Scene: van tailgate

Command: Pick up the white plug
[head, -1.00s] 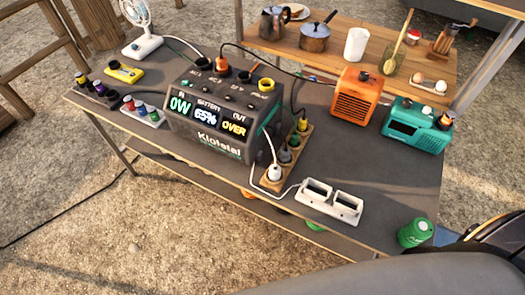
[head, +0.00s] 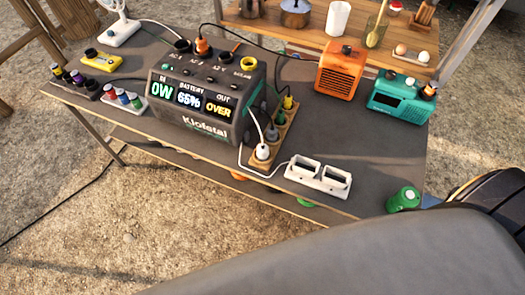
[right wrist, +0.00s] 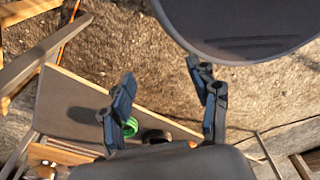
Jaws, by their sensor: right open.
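The white plug (head: 262,152) stands upright at the near end of a wooden strip (head: 283,122) on the grey table, beside the power station. A white cord rises from it, and another white cord runs to the white socket block (head: 318,176). My right gripper (right wrist: 160,72) shows in the right wrist view with its two dark fingers spread apart and nothing between the tips. The plug does not show clearly in that view. My left gripper is in neither view.
The power station (head: 205,100) stands left of the plug, with yellow and grey plugs behind it on the strip. A green can (head: 404,199) stands near the table's front right corner. An orange heater (head: 341,70) and teal radio (head: 401,96) stand farther back.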

